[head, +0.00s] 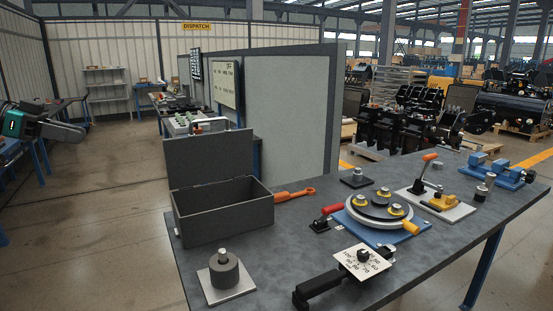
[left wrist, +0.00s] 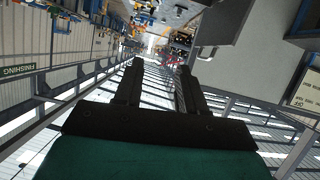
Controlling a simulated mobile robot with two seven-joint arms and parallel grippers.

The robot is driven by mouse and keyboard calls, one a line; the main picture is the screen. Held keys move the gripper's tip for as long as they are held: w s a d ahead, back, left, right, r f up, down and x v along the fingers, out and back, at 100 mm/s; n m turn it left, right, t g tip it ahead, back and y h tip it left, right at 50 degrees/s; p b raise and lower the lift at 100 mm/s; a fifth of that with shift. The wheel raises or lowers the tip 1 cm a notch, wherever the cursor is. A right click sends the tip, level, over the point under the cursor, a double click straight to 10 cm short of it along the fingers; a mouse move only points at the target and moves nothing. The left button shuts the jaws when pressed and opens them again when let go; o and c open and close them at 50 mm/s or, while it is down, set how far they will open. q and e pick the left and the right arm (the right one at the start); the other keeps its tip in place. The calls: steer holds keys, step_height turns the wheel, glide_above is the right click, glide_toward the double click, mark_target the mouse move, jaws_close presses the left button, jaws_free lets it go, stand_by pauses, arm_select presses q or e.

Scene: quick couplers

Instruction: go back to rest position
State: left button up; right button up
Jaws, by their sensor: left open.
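My left gripper (head: 72,116) is at the far left of the head view, raised in the air, with the teal-and-black wrist behind it. It is well away from the workbench (head: 420,265). In the left wrist view its two black fingers (left wrist: 160,70) stand apart with nothing between them, so it is open and empty. That view is tilted and shows the hall behind the fingers. My right gripper is in neither view.
The workbench carries an open grey box (head: 222,222), a round plate with yellow-topped parts (head: 378,208), a white dial plate (head: 350,263), a blue vise (head: 497,171) and a grey cylinder on a plate (head: 224,275). A grey partition (head: 285,115) stands behind. Open floor (head: 95,220) lies left.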

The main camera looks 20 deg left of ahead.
arm_select(q)
steer(key=w+d+f+m+g+h, duration=0.1)
steer(key=w+d+f+m+g, duration=0.15)
steer(key=w+d, duration=0.65)
steer(key=a+f+n+g+y, duration=0.1)
steer(key=a+f+n+y, duration=0.3)
steer(key=f, duration=0.7)
steer(key=a+f+n+g+y, duration=0.25)
steer(key=f+y, duration=0.35)
steer(key=f, duration=0.6)
steer(key=s+d+f+m+t+y, duration=0.2)
steer(key=s+f+y, duration=0.2)
steer(key=f, duration=0.5)
steer(key=s+d+f+m+t+h, duration=0.1)
steer(key=s+d+f+m+h, duration=0.15)
steer(key=s+d, duration=0.45)
steer(key=s+d+f+m+t+h, duration=0.15)
steer(key=s+d+f, duration=0.25)
steer(key=d, duration=0.6)
steer(key=s+d+f+m+t+h, duration=0.1)
steer(key=s+d+f+m+h, duration=0.15)
steer(key=s+d, duration=0.45)
steer(key=w+d+f+n+t, duration=0.1)
steer(key=d+f+n, duration=0.2)
steer(key=d+n, duration=0.6)
steer(key=d, duration=0.9)
steer(key=shift+d+f, duration=0.2)
steer(key=shift+d, duration=0.1)
